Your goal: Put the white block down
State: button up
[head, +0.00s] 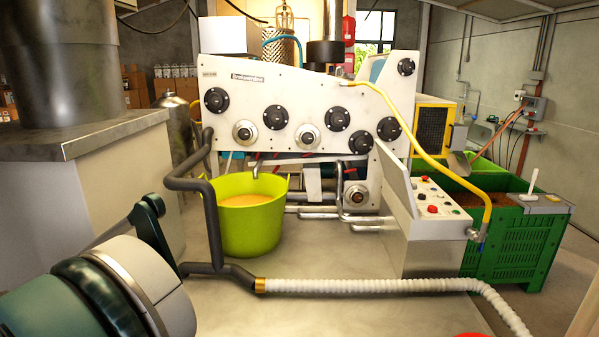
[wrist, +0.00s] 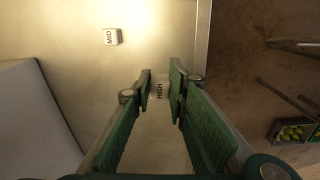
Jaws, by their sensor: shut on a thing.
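In the wrist view, my gripper (wrist: 161,86) reaches down with its green-padded fingers on either side of a small white block marked "HIGH" (wrist: 160,89). The gripper is shut on this block, which sits between the fingertips. The pale surface (wrist: 150,145) shows below it; I cannot tell whether the block touches it. A second white block, marked "MID" (wrist: 112,37), lies apart on the same surface, up and to the left. I cannot make out the gripper or the blocks in the head view.
The pale surface ends at an edge (wrist: 203,40) right of the gripper, with brown floor beyond. The head view shows a white press machine (head: 300,105), a lime tub (head: 250,225), a ribbed hose (head: 390,287) and a green bin (head: 515,245).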

jog(key=w+d+m, duration=0.6)
jog(key=w+d, duration=3)
jog(key=w, duration=0.2)
jog(key=w+d+m+p, duration=0.1)
jog(key=w+d, duration=0.3)
jog(key=d, duration=0.5)
jog(key=w+d+m, duration=0.1)
jog(key=w+d, duration=0.3)
jog(key=d, duration=0.5)
jog(key=w+d+m, duration=0.2)
jog(key=d, duration=1.5)
jog(key=w+d+m, duration=0.3)
jog(key=d, duration=1.5)
jog(key=s+d+m, duration=0.2)
jog(key=s+d, duration=0.2)
jog(key=d, duration=1.3)
jog(key=s+d+m+p, duration=0.1)
jog(key=s+d, duration=0.4)
jog(key=d, duration=1.2)
jog(key=shift+s+d+r+m, duration=0.15)
jog(key=shift+d+m, duration=0.1)
jog(key=shift+m, duration=0.35)
